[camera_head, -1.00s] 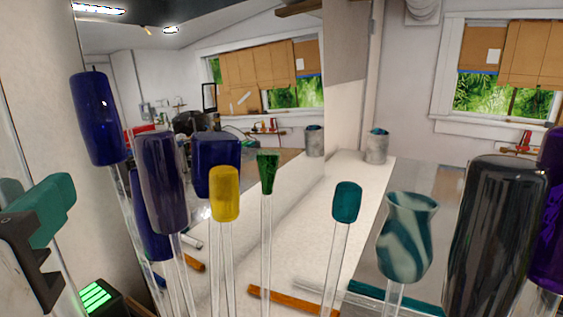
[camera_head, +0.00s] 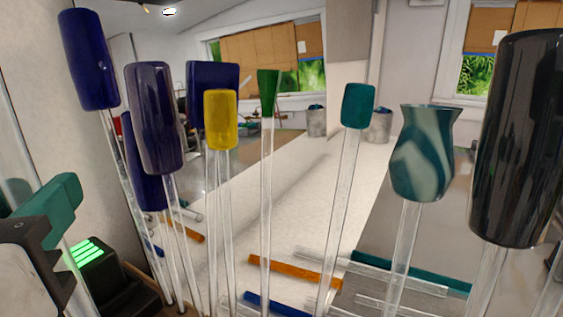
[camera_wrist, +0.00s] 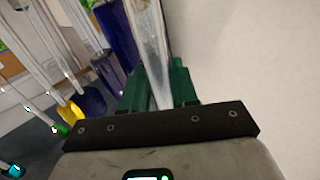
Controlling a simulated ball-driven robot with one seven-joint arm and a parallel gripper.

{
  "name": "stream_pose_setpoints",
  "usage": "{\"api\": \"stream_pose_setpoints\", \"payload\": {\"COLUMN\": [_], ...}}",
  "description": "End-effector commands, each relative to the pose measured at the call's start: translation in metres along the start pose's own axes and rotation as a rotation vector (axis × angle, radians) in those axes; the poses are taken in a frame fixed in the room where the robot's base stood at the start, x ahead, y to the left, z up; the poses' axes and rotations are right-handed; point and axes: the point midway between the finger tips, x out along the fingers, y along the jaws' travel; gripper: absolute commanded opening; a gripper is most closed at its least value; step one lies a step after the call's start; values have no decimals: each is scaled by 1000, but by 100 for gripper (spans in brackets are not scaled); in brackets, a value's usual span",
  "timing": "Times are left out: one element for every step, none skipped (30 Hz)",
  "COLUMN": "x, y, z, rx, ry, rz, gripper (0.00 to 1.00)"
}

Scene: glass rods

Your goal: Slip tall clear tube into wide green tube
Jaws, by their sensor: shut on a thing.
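My gripper (camera_head: 50,207), with teal fingers, is at the left edge of the head view. It is shut on a tall clear tube (camera_head: 16,130), which rises slightly tilted above the fingers. In the wrist view the clear tube (camera_wrist: 151,50) stands between the green fingers of my gripper (camera_wrist: 150,88). Its top is out of frame. Several green pieces stand on clear stems to the right: a swirled teal vessel (camera_head: 423,155), a teal cylinder (camera_head: 357,105) and a narrow green funnel (camera_head: 268,92). I cannot tell which is the wide green tube. The tube is apart from all three.
Dark blue pieces (camera_head: 88,60), a yellow one (camera_head: 221,118) and a large black one (camera_head: 520,135) also stand on clear stems. Orange (camera_head: 295,271) and teal (camera_head: 420,276) rods lie low behind. A black box with green lights (camera_head: 90,252) is beside my gripper.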

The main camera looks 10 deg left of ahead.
Motion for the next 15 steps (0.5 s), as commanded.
{"api": "stream_pose_setpoints", "payload": {"x": [0, 0, 0, 0, 0, 0, 0, 0, 0, 0, 0, 0, 0, 0, 0], "y": [0, 0, 0, 0, 0, 0, 0, 0, 0, 0, 0, 0, 1, 0, 0], "z": [6, 8, 11, 12, 14, 17, 19, 20, 23, 25, 27, 29, 31, 33, 36], "rx": [0, 0, 0, 0, 0, 1, 1, 1, 1, 1, 1, 1, 1, 1, 0], "ry": [0, 0, 0, 0, 0, 0, 0, 0, 0, 0, 0, 0, 0, 0, 1], "rz": [0, 0, 0, 0, 0, 1, 1, 1, 1, 1, 1, 1, 1, 1, 1], "gripper": [0, 0, 0, 0, 0, 0, 0, 0, 0, 0, 0, 0, 0, 0, 0]}}
